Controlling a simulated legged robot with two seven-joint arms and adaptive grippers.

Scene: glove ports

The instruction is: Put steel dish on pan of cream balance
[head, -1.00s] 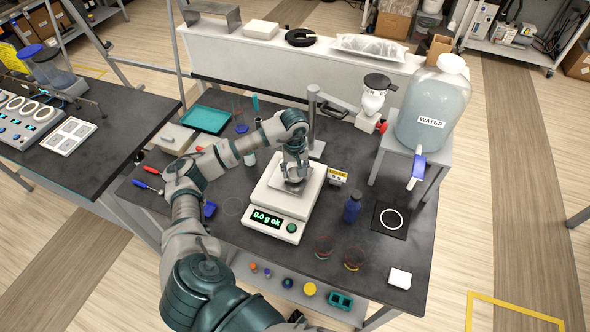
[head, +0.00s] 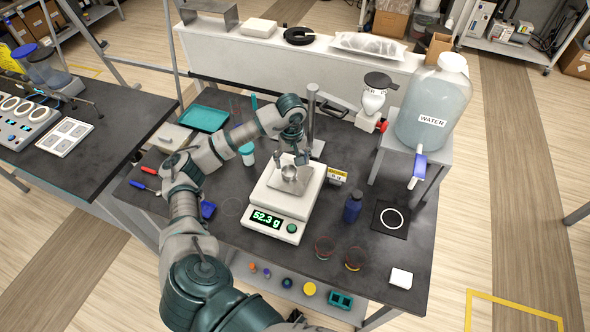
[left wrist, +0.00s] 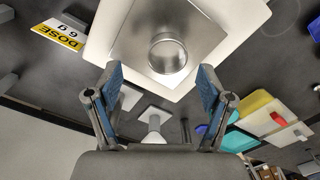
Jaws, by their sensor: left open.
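The steel dish (head: 289,173) sits upright on the square metal pan (head: 282,186) of the cream balance (head: 266,208), whose display reads 52.3 g. In the left wrist view the round dish (left wrist: 167,53) rests on the pan (left wrist: 204,30), with the balance's cream edge (left wrist: 101,40) around it. My left gripper (head: 290,157) is just above and behind the dish. In the left wrist view its two blue-padded fingers (left wrist: 160,80) are spread apart with nothing between them, clear of the dish. My right gripper is not seen.
A dose card (head: 337,176) stands right of the balance. A dark blue bottle (head: 352,208), a black mat with a white ring (head: 390,220) and glass beakers (head: 325,247) lie further right and in front. A water tank (head: 433,105) stands on a raised stand. A teal tray (head: 205,118) is at the back left.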

